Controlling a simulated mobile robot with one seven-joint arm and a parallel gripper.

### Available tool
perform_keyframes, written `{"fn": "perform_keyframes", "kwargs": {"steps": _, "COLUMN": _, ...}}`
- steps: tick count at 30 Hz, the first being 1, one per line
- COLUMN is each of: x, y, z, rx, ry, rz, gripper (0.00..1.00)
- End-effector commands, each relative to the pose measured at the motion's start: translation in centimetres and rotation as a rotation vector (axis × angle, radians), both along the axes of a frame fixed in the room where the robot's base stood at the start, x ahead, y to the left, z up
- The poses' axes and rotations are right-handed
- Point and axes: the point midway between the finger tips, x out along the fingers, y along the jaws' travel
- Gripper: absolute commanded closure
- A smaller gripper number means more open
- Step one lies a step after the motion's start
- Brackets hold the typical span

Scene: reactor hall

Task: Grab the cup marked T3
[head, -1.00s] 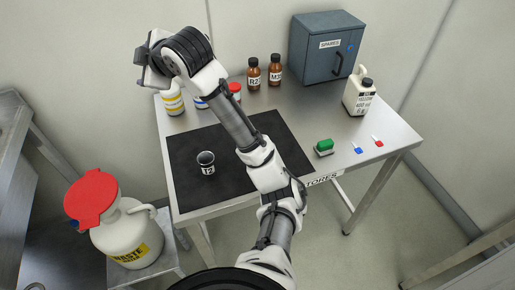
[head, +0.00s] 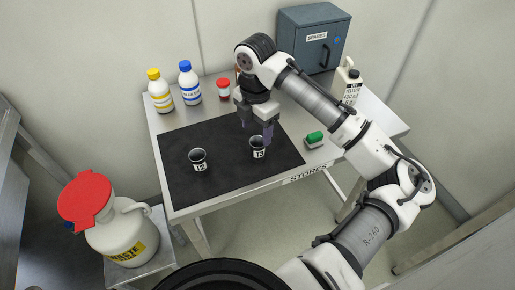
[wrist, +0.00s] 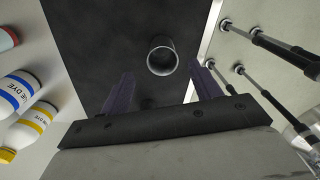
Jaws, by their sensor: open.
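The cup marked T3 (head: 258,150) is small, dark inside and white-labelled, and stands upright on the black mat (head: 185,190). My gripper (head: 256,133) points down above and just behind it in the head view, with its fingers apart and empty. A finger overlaps the cup's rim there, and I cannot tell whether they touch. In the wrist view, one open cup (wrist: 162,58) shows between and beyond the fingertips of my gripper (wrist: 162,72); its label is not visible there. A similar cup marked T2 (head: 199,161) stands to the left on the mat.
Yellow (head: 160,92) and blue (head: 189,84) dye bottles and a red-capped jar (head: 223,90) stand at the back left. A grey SPARES cabinet (head: 313,45) is behind. The mat's front is clear.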

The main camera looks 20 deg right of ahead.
Motion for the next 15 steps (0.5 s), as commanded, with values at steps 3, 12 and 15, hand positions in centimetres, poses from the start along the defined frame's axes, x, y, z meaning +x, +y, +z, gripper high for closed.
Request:
{"fn": "perform_keyframes", "kwargs": {"steps": 3, "x": 0.0, "y": 0.0, "z": -1.4, "rx": 0.001, "ry": -0.001, "rz": -0.001, "gripper": 0.37}}
{"fn": "perform_keyframes", "kwargs": {"steps": 12, "x": -0.3, "y": -0.2, "z": -3.8, "rx": 0.001, "ry": 0.0, "rz": -0.003, "gripper": 0.37}}
{"fn": "perform_keyframes", "kwargs": {"steps": 15, "x": -0.5, "y": -0.3, "z": -5.3, "rx": 0.001, "ry": -0.001, "rz": -0.002, "gripper": 0.37}}
